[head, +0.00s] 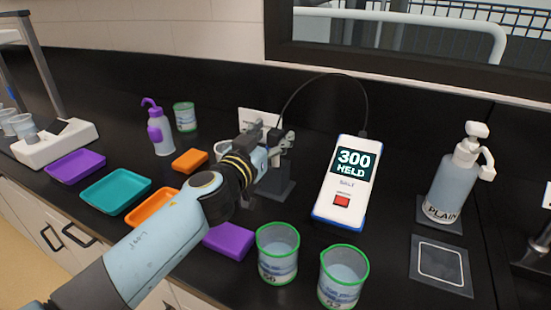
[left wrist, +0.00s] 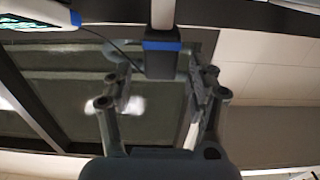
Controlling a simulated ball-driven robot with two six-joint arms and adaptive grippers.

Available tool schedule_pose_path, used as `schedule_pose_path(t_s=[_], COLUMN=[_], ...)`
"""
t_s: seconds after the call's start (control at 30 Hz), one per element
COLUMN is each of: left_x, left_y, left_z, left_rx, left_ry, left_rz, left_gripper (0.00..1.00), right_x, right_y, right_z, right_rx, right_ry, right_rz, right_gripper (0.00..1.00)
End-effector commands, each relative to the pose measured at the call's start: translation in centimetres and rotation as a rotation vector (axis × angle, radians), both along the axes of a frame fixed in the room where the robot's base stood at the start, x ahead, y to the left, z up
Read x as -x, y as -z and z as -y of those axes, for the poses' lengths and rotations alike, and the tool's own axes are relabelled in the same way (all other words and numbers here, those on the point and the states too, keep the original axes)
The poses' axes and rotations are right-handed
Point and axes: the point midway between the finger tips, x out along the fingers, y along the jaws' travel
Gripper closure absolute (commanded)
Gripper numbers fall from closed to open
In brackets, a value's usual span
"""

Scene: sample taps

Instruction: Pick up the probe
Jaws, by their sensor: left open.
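The meter (head: 341,180) is white and blue, reads "300 HELD" and has a red button. A thin black cable arcs from its top down to a dark stand (head: 276,187), where my left gripper (head: 268,138) hides most of what is held there. In the left wrist view the probe (left wrist: 163,45) seems to be the white, blue-banded piece with a dark grey end. My left gripper (left wrist: 158,82) is open, its fingers on either side of that dark end in the picture; I cannot tell whether they touch it. My right gripper is not in view.
Two green-rimmed cups (head: 278,252) (head: 343,275) stand in front. A pump bottle marked "PLAIN" (head: 453,185) is at right. Bare counter shows around the meter.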

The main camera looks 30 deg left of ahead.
Motion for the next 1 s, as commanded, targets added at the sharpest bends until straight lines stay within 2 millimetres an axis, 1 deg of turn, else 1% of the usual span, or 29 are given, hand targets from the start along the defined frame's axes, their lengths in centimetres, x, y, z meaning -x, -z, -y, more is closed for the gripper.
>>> schedule_pose_path(t_s=[0.03,0.13,0.37,0.4,0.83,1.0], left_x=[-0.8,-1.8,-2.0,-2.0,-2.0,-2.0], left_y=[-0.1,0.0,0.0,0.0,0.0,0.0], left_z=[0.0,-0.1,-0.1,-0.1,-0.1,-0.1], left_rx=[0.0,0.0,0.0,0.0,0.0,0.0], left_ry=[0.0,0.0,0.0,0.0,0.0,0.0], left_rz=[0.001,0.0,0.0,0.0,0.0,0.001], left_gripper=[0.42,0.42,0.42,0.44,0.99,1.0], right_x=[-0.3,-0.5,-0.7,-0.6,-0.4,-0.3], right_y=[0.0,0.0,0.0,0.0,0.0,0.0], right_z=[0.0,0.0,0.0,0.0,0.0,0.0], right_rx=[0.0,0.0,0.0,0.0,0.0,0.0], right_ry=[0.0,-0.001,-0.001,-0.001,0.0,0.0], right_rz=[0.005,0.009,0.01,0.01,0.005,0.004], right_gripper=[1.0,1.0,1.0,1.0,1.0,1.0])
